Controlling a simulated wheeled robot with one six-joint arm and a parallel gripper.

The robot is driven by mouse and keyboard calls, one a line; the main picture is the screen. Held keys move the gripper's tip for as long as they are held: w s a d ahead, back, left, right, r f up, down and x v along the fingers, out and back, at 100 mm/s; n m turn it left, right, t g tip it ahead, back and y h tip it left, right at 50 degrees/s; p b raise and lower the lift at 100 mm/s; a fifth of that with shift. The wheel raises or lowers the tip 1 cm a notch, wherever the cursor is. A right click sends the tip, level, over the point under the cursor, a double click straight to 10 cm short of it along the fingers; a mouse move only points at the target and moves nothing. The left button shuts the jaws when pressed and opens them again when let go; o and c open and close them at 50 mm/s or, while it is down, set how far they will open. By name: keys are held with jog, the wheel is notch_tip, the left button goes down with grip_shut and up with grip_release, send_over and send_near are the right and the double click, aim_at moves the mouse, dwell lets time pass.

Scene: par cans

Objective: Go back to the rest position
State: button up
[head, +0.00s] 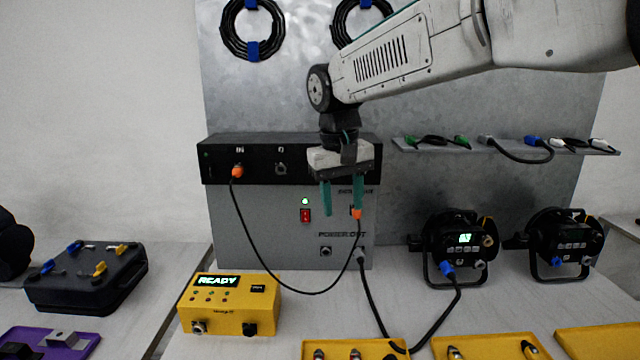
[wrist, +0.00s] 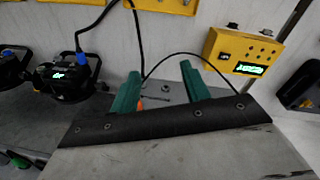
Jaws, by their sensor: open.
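My gripper (head: 342,198) hangs in front of the grey power box (head: 285,245), with its two green fingers pointing down. The fingers are apart with nothing held between them. In the wrist view my gripper (wrist: 160,92) is also open and empty, with an orange plug (wrist: 139,104) visible beyond the left finger. In the head view, an orange plug (head: 357,213) sits at the power box right beside the right fingertip; I cannot tell whether they touch. A black cable runs from it to another orange plug (head: 237,172) in the black panel (head: 220,160).
A yellow box (head: 228,305) reading READY stands on the table. Two black par cans (head: 458,250) (head: 556,240) stand at the right, the left one with a blue plug. A shelf (head: 505,147) with cable ends is above them. Yellow trays (head: 490,345) line the front edge.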

jog(key=s+d+f+m, duration=0.1)
jog(key=s+d+f, duration=0.1)
jog(key=s+d, duration=0.5)
jog(key=s+d+f+m, duration=0.1)
jog(key=s+d+f, duration=0.1)
jog(key=s+d, duration=0.6)
jog(key=s+d+f+m, duration=0.1)
jog(key=s+d+f, duration=0.2)
jog(key=s+d, duration=0.4)
jog(key=shift+s+d+m+t+y, duration=0.15)
jog(key=shift+s+m+t+y, duration=0.25)
jog(key=shift+s, duration=4.35)
